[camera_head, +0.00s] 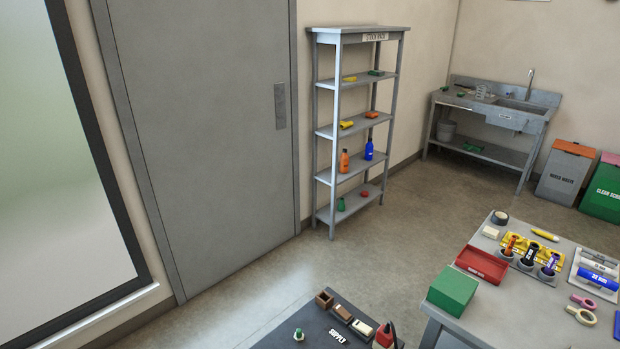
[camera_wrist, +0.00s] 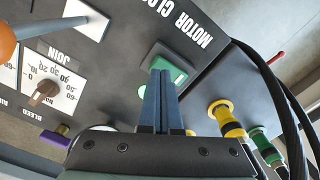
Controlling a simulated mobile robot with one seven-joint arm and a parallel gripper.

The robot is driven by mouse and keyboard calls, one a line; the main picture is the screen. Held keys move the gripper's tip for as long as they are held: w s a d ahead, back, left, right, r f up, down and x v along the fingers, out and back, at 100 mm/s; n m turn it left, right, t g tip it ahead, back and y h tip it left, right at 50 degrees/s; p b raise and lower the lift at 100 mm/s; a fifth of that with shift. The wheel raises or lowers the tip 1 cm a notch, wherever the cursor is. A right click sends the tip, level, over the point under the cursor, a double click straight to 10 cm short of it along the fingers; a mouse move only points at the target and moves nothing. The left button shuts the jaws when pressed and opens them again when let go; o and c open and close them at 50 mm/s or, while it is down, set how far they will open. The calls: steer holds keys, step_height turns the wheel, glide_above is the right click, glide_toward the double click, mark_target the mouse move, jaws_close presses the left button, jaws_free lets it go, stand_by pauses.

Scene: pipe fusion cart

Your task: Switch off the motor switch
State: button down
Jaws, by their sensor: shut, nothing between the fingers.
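My gripper (camera_wrist: 161,74) is shut and empty. Its fingertips lie over the lower part of the switch, and hide some of it. I cannot tell whether they touch it. A round green part (camera_wrist: 143,90) shows just left of the fingers. The head view shows neither my gripper nor this switch.
Around my gripper are a brown knob (camera_wrist: 44,93) on a "JOIN" dial, an orange ball (camera_wrist: 4,42), a purple handle (camera_wrist: 57,135), a yellow connector (camera_wrist: 226,118), a green connector (camera_wrist: 264,146) and black hoses (camera_wrist: 283,95). The head view shows a shelf rack (camera_head: 330,130) and workbench (camera_head: 500,312).

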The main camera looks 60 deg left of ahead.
steer(key=shift+f+b, duration=0.75)
steer(key=shift+f, duration=0.25)
stand_by(0.4)
steer(key=shift+r, duration=0.1)
step_height(320, 180, up, 7)
steer(key=p, duration=0.7)
steer(key=shift+p, duration=0.3)
stand_by(0.3)
